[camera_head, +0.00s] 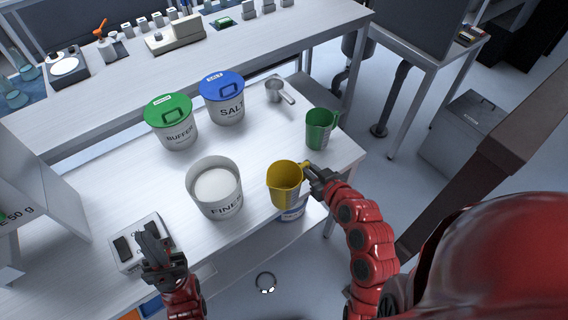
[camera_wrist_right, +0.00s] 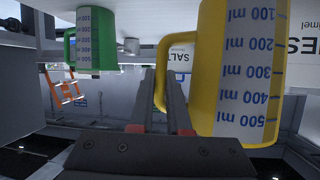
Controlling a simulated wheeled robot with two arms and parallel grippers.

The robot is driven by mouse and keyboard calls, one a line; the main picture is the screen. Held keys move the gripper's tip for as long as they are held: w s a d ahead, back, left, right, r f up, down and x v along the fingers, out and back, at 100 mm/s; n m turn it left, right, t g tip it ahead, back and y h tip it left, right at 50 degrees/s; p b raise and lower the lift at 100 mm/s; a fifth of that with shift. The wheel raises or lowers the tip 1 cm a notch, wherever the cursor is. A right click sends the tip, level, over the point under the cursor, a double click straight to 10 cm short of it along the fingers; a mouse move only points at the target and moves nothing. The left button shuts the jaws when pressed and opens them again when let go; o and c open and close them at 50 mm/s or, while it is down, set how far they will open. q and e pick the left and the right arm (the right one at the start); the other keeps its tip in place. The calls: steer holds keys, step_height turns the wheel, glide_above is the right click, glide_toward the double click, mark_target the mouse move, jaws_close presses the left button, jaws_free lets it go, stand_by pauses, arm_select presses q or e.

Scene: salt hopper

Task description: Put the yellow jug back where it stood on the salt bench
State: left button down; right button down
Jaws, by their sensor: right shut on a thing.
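The yellow jug (camera_head: 284,188) is upright at the front edge of the white salt bench (camera_head: 262,150), right of the open FINES tub. My right gripper (camera_head: 312,172) is shut on its handle, on the jug's right side. In the right wrist view, which is upside down, the jug (camera_wrist_right: 238,70) fills the right side and the fingers (camera_wrist_right: 163,95) meet its handle. Its base is out of that view, so I cannot tell whether it touches the bench. My left gripper (camera_head: 155,250) is over the scale at the bench's left front; its opening is unclear.
The FINES tub (camera_head: 214,190) holds white powder. The BUFFER tub (camera_head: 172,122), SALT tub (camera_head: 224,100), metal scoop (camera_head: 277,92) and green jug (camera_head: 320,130) stand behind. The scale (camera_head: 137,240) is at left. The bench between the yellow and green jugs is clear.

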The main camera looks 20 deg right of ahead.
steer(key=w+f+p, duration=0.1)
steer(key=w, duration=0.4)
steer(key=w+d+f+p, duration=0.1)
steer(key=w+f, duration=0.1)
steer(key=w, duration=0.2)
steer(key=w+d+f+p, duration=0.1)
steer(key=w+p, duration=0.1)
steer(key=w, duration=0.3)
steer(key=shift+w+f, duration=0.2)
steer(key=shift+w, duration=0.15)
steer(key=shift+f, duration=0.15)
